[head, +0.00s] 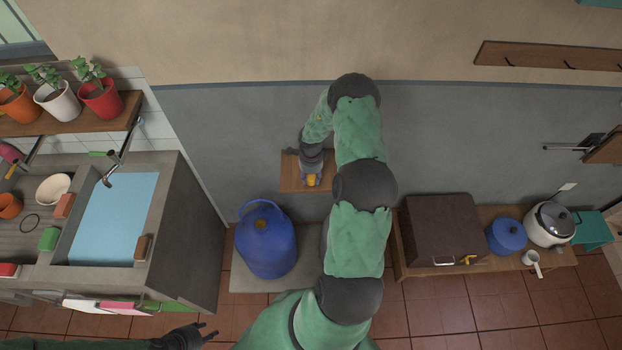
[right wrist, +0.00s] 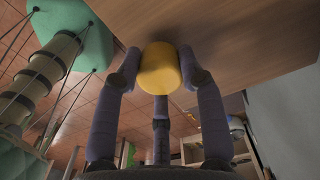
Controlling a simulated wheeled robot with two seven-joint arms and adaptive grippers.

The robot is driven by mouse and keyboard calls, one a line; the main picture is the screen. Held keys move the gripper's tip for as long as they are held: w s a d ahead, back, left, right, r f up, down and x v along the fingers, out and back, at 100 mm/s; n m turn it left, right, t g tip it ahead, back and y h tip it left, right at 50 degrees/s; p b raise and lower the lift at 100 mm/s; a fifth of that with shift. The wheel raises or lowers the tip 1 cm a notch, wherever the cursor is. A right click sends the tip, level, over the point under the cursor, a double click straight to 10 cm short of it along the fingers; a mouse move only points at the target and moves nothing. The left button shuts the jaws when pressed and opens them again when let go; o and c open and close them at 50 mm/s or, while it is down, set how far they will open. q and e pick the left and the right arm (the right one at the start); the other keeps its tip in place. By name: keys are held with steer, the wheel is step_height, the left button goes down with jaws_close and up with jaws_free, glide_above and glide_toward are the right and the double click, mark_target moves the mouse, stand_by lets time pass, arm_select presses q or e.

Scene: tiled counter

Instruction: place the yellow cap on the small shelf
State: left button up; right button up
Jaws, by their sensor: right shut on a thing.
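The yellow cap (head: 312,180) is in my right gripper (head: 311,176), over the small wooden shelf (head: 291,172) on the grey wall. In the right wrist view the yellow cap (right wrist: 160,68) sits between the dark fingers of my right gripper (right wrist: 160,75), which are shut on it. The cap's far end is at or very close to the shelf's wooden face (right wrist: 235,35); I cannot tell whether they touch. My right arm hides the right end of the shelf in the head view. My left gripper (head: 206,335) is low at the left, empty, its fingers apart.
A blue canister (head: 266,245) stands below the shelf. A sink (head: 115,220) and a potted-plant shelf (head: 128,110) are at the left. At the right, a low wooden bench (head: 430,270) holds a brown box (head: 440,225), a blue pot (head: 506,236) and a white cooker (head: 548,228).

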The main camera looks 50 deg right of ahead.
mark_target(311, 177)
steer(key=shift+w+d+f, duration=0.1)
steer(key=shift+f, duration=0.55)
steer(key=o, duration=0.8)
steer(key=shift+f, duration=0.1)
step_height(311, 177, up, 12)
steer(key=shift+r+p, duration=0.15)
steer(key=shift+p, duration=0.6)
